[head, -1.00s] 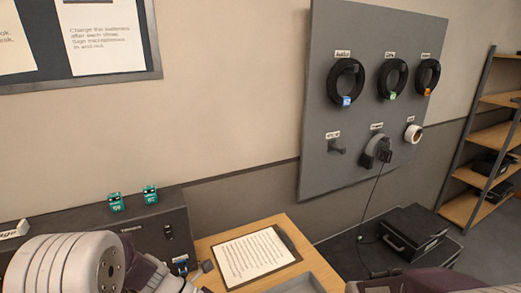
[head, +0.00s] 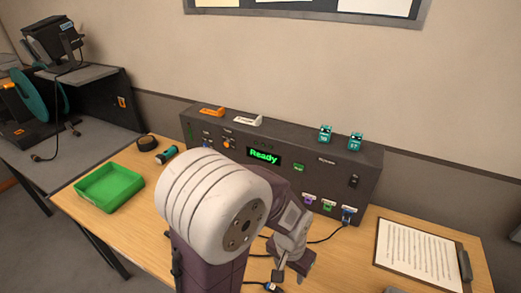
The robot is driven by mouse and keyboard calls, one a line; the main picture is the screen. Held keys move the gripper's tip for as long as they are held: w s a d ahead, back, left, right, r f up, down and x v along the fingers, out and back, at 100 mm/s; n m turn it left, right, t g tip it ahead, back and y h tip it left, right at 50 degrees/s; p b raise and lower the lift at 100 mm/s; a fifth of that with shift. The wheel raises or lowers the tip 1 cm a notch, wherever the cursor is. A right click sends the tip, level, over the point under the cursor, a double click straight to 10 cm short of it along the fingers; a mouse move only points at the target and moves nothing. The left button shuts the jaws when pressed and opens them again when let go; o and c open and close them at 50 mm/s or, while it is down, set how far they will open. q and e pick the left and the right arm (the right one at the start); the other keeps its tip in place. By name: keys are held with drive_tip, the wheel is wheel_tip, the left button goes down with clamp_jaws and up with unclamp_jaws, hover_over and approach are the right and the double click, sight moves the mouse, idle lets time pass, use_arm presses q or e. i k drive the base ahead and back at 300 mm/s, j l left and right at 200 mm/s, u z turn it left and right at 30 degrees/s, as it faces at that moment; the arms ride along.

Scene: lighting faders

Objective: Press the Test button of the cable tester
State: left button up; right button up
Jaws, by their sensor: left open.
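The cable tester (head: 345,172) is a long dark box at the back of the wooden desk. Its display (head: 264,157) shows "Ready" in green letters. A small green button (head: 299,167) with tiny lettering is on the front face, right of the display; it looks like the Test button. My left gripper (head: 288,270) is open, pointing down in front of the tester, below and apart from the green button. My left arm hides part of the tester's lower front. My right gripper is not in view.
Cables with coloured plugs (head: 348,212) run from the tester's front right towards my left gripper. A green tray (head: 108,187) and a dark torch-like cylinder (head: 166,155) lie at left. A clipboard (head: 415,252) lies at right.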

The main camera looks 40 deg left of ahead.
sight(295, 168)
drive_tip(key=u, duration=1.3)
